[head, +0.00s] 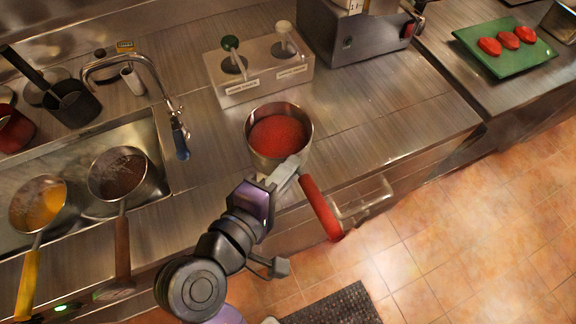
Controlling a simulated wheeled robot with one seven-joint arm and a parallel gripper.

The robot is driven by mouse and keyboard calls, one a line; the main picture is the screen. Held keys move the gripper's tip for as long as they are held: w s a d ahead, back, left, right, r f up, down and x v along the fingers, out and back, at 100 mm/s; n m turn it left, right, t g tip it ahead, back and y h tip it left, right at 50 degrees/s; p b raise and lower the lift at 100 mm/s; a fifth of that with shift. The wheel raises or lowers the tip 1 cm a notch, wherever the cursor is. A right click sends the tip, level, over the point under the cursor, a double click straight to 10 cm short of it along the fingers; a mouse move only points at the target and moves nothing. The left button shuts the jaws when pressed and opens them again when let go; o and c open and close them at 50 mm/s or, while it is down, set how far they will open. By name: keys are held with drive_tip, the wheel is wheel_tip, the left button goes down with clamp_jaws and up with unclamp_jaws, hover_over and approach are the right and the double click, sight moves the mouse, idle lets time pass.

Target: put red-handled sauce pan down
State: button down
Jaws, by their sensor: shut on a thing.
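The red-handled sauce pan (251,122) is a round steel pan with red sauce inside. Its red handle (321,207) points down and to the right, out past the counter's front edge. My gripper (287,172) is shut on the pan where the handle meets the bowl. The pan looks upright over the steel counter (375,128), near the front edge. I cannot tell from this view whether its base touches the counter. My gripper hides part of the near side of the pan.
A steel holder (262,82) with two ladles stands behind the pan. At left is a sink (158,135) with a faucet (143,59), a yellow-handled pan (28,285) and a brown-handled pan (122,250). A green board (488,68) with red pieces lies far right. Counter right of the pan is clear.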

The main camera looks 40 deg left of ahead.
drive_tip(key=c, duration=1.5)
unclamp_jaws()
drive_tip(key=shift+f, duration=0.15)
drive_tip(key=shift+o, duration=0.2)
drive_tip(key=v, duration=1.2)
drive_tip(key=shift+b, duration=0.45)
